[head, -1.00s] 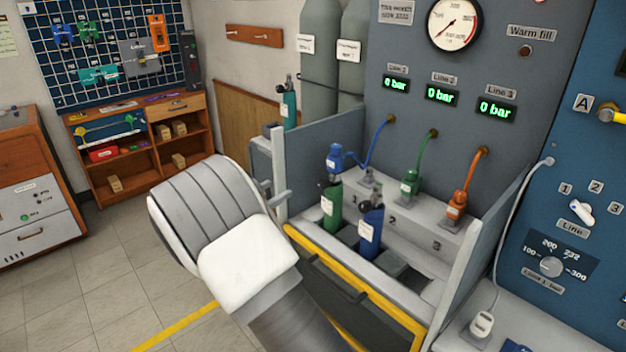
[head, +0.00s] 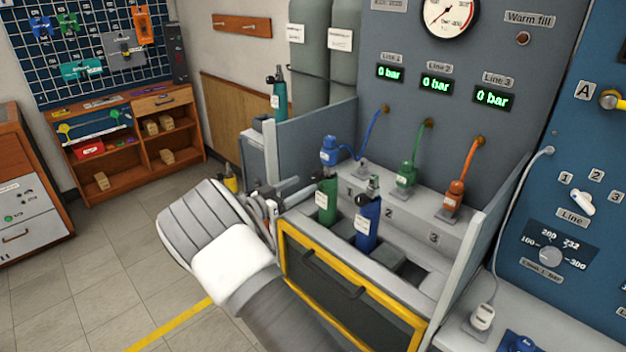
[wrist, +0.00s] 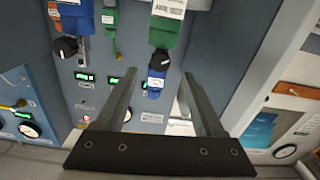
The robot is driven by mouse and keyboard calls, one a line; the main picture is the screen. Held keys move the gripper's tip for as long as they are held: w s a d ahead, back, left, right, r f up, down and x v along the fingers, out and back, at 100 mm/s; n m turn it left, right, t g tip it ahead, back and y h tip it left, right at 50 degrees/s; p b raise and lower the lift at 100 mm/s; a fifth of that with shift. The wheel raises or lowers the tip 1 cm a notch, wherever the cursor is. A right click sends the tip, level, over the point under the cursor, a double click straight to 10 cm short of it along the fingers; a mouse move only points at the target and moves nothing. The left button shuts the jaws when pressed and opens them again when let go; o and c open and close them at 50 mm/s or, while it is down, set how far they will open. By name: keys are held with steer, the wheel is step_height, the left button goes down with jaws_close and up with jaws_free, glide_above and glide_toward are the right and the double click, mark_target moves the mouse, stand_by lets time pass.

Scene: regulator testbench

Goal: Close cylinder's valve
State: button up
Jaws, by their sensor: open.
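The green cylinder (head: 325,203) stands upright in the bench's left slot, with the blue connector (head: 329,151) on top and its hose running to the panel. The blue cylinder (head: 367,228) stands to its right with no connector on it. My gripper (head: 290,189) is open and empty, just left of the green cylinder's top. In the wrist view, the green cylinder (wrist: 166,30) with its black valve knob (wrist: 159,57) and the blue connector (wrist: 156,82) appear beyond and between my fingers (wrist: 158,92). The blue cylinder's black knob (wrist: 65,47) lies further left. I cannot tell the knobs' settings.
The bench's grey left wall (head: 310,140) rises close behind my gripper. A yellow-framed door (head: 345,285) fronts the bench. The green connector (head: 406,174) and orange connector (head: 455,196) stand at lines 2 and 3. All displays read 0 bar.

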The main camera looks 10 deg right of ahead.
mark_target(315, 177)
steer(key=x, duration=0.5)
steer(key=shift+w+d, duration=0.15)
jaws_close()
